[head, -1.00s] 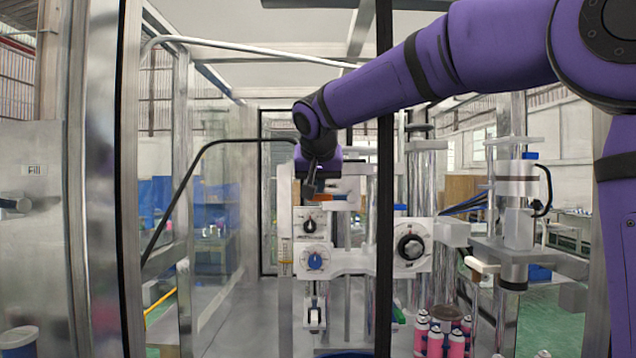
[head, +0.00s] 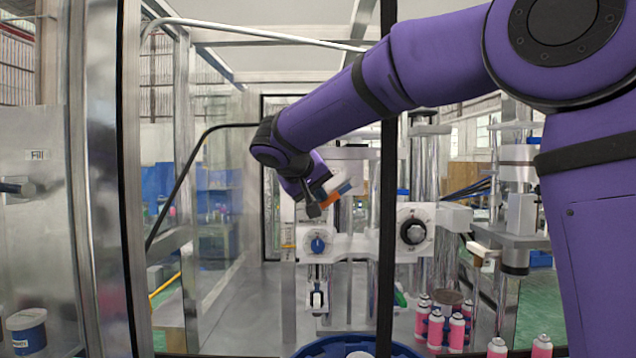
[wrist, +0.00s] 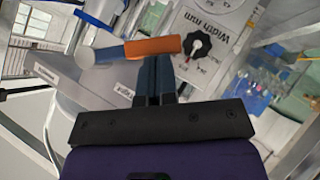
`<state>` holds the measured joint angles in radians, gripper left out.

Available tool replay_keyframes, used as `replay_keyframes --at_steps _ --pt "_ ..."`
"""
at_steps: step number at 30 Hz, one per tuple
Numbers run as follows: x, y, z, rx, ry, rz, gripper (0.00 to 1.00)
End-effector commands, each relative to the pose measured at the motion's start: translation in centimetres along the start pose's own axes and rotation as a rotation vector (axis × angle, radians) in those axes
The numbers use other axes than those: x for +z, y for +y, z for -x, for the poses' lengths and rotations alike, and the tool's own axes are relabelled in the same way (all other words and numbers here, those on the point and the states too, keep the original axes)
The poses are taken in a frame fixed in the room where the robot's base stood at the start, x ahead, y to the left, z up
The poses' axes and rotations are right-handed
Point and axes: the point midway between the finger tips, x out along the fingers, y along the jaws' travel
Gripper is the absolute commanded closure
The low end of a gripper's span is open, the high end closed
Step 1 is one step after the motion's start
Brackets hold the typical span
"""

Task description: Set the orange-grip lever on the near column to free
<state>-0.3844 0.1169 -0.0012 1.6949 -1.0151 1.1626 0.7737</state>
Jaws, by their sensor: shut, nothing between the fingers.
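The orange-grip lever (wrist: 153,47) lies across the upper part of the wrist view, with a blue sleeve and a round white end to its left. In the head view its orange grip (head: 341,192) shows slanted, beside my gripper. My gripper (wrist: 155,66) is shut, with its dark fingers close together and nothing between them. The fingertips are just below the orange grip in the wrist view, beside it and not around it. Whether they touch it I cannot tell. In the head view my gripper (head: 313,210) points downward in front of the near column's upper part.
A "Width mm" dial (wrist: 196,44) is right of the grip. A blue dial (head: 317,245) and a black dial (head: 412,231) sit on white housings below. Pink cans (head: 436,328) stand at lower right. A dark upright post (head: 386,280) crosses the view.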

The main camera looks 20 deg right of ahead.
Motion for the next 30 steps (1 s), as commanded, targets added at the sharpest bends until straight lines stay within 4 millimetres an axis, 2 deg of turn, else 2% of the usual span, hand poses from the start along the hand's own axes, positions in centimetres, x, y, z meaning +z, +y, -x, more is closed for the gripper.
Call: replay_keyframes --at_steps 15,30 --pt "2.1 -0.7 -2.1 0.253 -0.002 0.252 1.0" --pt "2.5 -0.7 -2.5 0.307 -0.002 0.307 1.0"
